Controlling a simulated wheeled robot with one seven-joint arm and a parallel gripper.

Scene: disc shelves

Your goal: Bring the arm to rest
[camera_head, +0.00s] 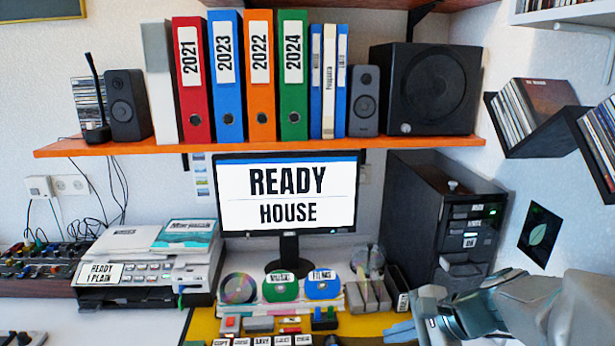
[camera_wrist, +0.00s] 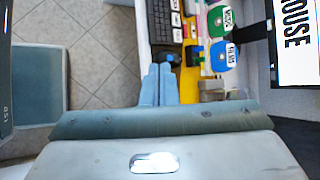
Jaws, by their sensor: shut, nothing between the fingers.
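My gripper (camera_head: 397,331) is at the lower right in the head view, at the end of my grey arm, in front of the desk's right part. Its blue fingers reach to the left. In the wrist view the fingers (camera_wrist: 159,80) lie side by side, closed, with nothing between them. They are above the desk's front edge, with tiled floor to their left.
A monitor (camera_head: 287,195) reads "READY HOUSE". A green disc (camera_head: 281,288) and a blue disc (camera_head: 323,286) stand before it. A black tower (camera_head: 447,222) is behind my arm. An orange shelf (camera_head: 260,143) holds binders and speakers. A slanted disc rack (camera_head: 535,115) hangs right.

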